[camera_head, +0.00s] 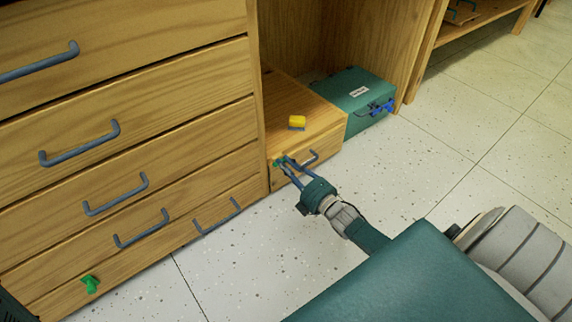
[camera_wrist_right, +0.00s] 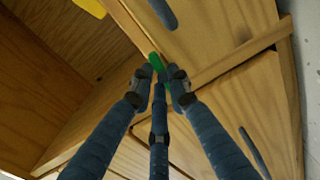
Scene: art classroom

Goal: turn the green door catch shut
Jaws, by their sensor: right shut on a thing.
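A small green door catch (camera_head: 277,163) is on the front of the low wooden cabinet (camera_head: 324,152), near its left edge. My right gripper (camera_head: 284,164) is shut on this catch, with its arm coming in from the lower right. In the right wrist view, the fingertips (camera_wrist_right: 161,76) close around the green catch (camera_wrist_right: 155,61), and they hide part of it. Its exact turn angle is hard to tell. My left gripper is not in view.
A blue-grey handle (camera_head: 308,158) is right beside my right gripper. Drawers with handles (camera_head: 80,146) fill the left. The speckled floor (camera_head: 480,135) is clear at right.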

